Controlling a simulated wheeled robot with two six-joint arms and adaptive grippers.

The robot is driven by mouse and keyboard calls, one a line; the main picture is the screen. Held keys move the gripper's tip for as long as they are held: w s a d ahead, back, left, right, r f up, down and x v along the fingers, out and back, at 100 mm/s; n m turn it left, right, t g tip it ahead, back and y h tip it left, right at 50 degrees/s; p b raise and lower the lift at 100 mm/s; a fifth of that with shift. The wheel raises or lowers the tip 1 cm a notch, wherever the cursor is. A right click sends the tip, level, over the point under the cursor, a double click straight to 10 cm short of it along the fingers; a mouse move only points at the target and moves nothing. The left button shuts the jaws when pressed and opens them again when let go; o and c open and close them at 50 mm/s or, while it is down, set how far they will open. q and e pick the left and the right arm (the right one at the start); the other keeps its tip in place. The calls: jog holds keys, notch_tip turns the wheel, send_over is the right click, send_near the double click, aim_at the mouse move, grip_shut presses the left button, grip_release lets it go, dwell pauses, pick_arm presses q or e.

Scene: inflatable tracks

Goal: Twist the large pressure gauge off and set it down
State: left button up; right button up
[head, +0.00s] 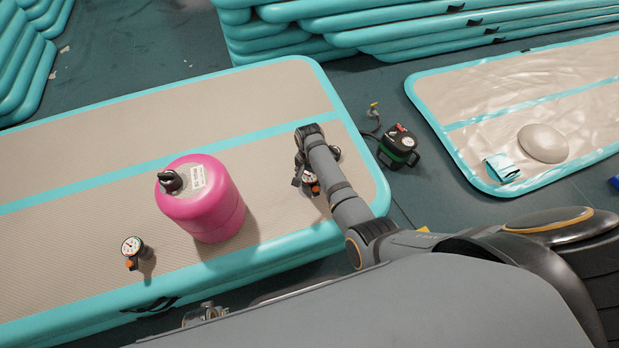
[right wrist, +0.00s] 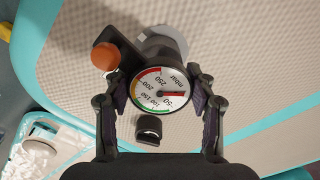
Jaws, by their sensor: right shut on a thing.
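A pressure gauge (right wrist: 160,88) with a white dial, a black body and an orange knob fills the middle of the right wrist view. It sits at a pale round fitting (right wrist: 176,38) on the mat's beige top. My right gripper (right wrist: 157,78) is shut on it, one finger on each side of the dial. In the head view my right gripper (head: 318,179) is over the mat's right end, and my arm hides much of the gauge (head: 310,184). Another gauge (head: 132,247) with an orange knob stands left of the pink cylinder. My left gripper is not in view.
The pink cylinder (head: 200,205) stands on the turquoise-edged mat (head: 90,130), between the two gauges. A black and green pump (head: 397,147) is on the floor beyond the mat's right end. A flatter mat (head: 490,90) lies at right. The mat's back left is clear.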

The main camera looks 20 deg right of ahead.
jog(key=shift+r+p, duration=2.5)
jog(key=shift+p, duration=0.5)
